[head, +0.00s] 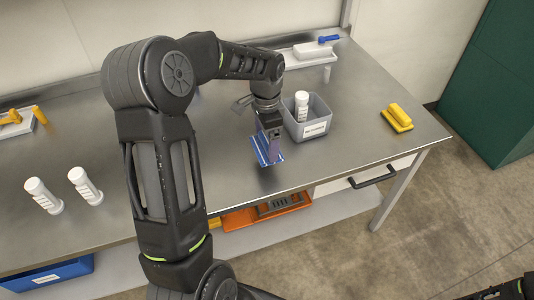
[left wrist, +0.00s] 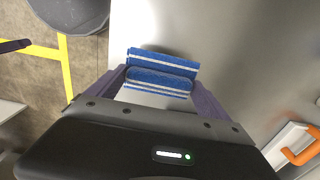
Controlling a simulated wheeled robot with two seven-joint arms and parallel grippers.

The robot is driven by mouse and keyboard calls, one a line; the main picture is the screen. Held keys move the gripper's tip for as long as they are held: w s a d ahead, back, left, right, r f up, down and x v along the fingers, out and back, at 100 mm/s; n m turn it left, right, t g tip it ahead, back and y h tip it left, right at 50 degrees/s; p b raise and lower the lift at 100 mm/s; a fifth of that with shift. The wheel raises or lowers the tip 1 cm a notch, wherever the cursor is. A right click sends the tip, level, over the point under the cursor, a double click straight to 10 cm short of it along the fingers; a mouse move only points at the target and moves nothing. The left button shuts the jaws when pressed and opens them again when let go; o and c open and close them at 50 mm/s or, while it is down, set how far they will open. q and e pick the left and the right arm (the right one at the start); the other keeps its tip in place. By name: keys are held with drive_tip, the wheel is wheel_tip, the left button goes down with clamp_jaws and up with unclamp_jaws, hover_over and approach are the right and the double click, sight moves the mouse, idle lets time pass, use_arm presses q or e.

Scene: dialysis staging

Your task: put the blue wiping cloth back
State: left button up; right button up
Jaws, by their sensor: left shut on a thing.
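The blue wiping cloth (head: 264,152), folded with white stripes, is held by my left gripper (head: 268,146) above the steel table (head: 350,150), near its front edge. In the left wrist view the cloth (left wrist: 162,70) sits between the two fingers of my left gripper (left wrist: 160,88), which is shut on it. Whether the cloth touches the table cannot be told. My right gripper is not in view; only a dark bit of my right arm may show at the bottom right corner of the head view.
A grey labelled bin (head: 309,128) with a white bottle (head: 301,106) stands just right of the gripper. A yellow block-like item (head: 397,118) lies further right. Two white bottles stand at the left. A white tray (head: 308,52) with a blue-handled item is at the back. An orange tray (head: 265,210) sits below.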

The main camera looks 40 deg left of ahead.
sight(266, 153)
use_arm(q)
drive_tip(key=shift+f, duration=1)
drive_tip(key=shift+f+p, duration=0.35)
drive_tip(key=shift+f, duration=1.5)
drive_tip(key=shift+f, duration=0.1)
drive_tip(key=shift+f, duration=0.15)
drive_tip(key=o, duration=1.1)
drive_tip(key=shift+c, duration=0.2)
drive_tip(key=shift+r, duration=0.2)
wheel_tip(266, 153, up, 12)
drive_tip(key=shift+r+b, duration=0.1)
drive_tip(key=shift+b, duration=0.55)
